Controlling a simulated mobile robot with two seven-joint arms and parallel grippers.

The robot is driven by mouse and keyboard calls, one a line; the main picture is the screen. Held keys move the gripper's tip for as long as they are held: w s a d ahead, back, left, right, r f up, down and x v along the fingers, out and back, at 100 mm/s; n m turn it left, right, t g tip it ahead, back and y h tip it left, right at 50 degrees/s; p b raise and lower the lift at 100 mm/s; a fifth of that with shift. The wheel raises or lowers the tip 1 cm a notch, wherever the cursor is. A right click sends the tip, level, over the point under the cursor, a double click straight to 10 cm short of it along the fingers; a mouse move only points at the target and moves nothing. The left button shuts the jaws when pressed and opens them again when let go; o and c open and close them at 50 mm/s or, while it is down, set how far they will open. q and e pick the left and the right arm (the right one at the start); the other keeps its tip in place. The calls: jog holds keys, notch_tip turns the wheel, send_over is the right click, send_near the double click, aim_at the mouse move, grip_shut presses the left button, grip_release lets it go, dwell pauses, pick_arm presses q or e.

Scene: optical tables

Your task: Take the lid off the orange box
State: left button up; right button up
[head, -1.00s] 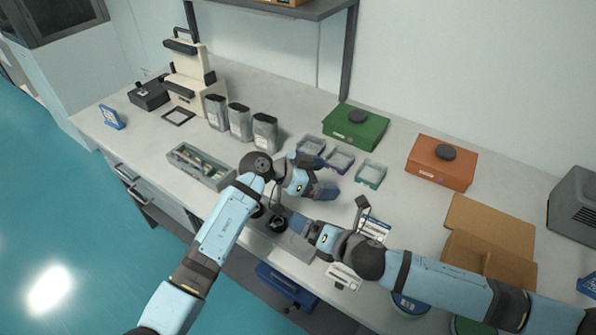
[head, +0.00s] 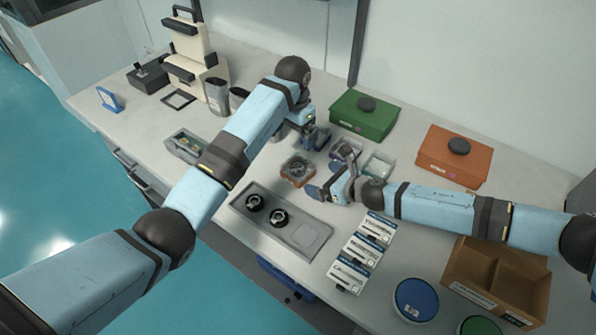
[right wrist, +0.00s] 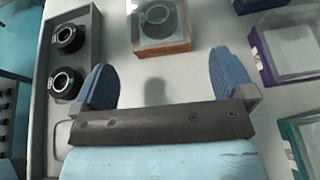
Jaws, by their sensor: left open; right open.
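A small clear box with an orange base (head: 297,171) stands on the table. A dark round part shows in its clear upper part, and I cannot tell whether its lid is seated. It also shows in the right wrist view (right wrist: 163,45), just beyond the fingertips. My right gripper (head: 328,190) is open and empty, in front and to the right of this box; its spread fingers show in its wrist view (right wrist: 168,80). My left gripper (head: 318,138) is open, behind and to the right of the box. A larger orange box (head: 455,158) with a black knob stands at the back right.
Purple (head: 345,150) and teal (head: 378,163) clear boxes stand right of the small orange one. A grey tray (head: 310,236) with two black rings lies in front. A green box (head: 365,116), labelled cards (head: 362,248) and a cardboard box (head: 497,280) surround them.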

aim_at(308, 174)
jog(key=shift+x, duration=2.8)
jog(key=shift+r, duration=0.1)
jog(key=shift+c, duration=0.5)
